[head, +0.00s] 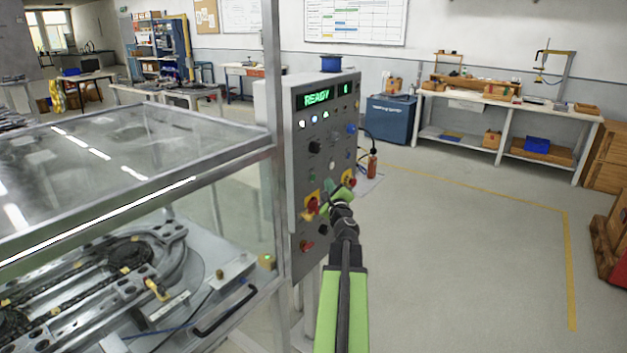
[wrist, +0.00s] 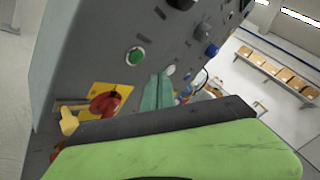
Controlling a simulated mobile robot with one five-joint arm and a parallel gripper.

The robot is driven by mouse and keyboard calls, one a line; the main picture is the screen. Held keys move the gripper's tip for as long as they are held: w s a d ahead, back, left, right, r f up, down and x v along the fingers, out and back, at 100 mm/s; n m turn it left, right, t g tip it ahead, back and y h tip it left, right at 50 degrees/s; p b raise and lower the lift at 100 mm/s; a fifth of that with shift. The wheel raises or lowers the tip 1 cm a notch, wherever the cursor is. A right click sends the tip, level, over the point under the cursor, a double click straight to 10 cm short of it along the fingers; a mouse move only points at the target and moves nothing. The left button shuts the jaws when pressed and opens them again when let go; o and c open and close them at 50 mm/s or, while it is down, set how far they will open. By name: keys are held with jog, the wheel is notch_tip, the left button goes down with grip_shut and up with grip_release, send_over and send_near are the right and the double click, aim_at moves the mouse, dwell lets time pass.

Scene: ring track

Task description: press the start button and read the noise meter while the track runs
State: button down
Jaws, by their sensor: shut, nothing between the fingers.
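The grey control panel (head: 328,135) stands at the right corner of the glazed track enclosure. Its green display (head: 317,99) reads READY. A round green button (wrist: 135,56) with a light rim shows on the panel in the wrist view, and it also shows small in the head view (head: 312,178). My gripper (head: 332,188) is shut and empty, in front of the panel's lower part. In the wrist view its teal fingertips (wrist: 158,92) appear right of and below the green button, apart from it in the picture. I cannot pick out a noise meter.
The track (head: 110,265) lies under the clear cover at left. Red rotary switches on yellow plates, one in the wrist view (wrist: 104,104), sit close to my gripper. A blue cabinet (head: 390,120) and a workbench (head: 505,103) stand behind.

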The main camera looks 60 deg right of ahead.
aim_at(313, 177)
jog(key=shift+w, duration=1.45)
dwell(0.9)
jog(key=shift+w, duration=0.45)
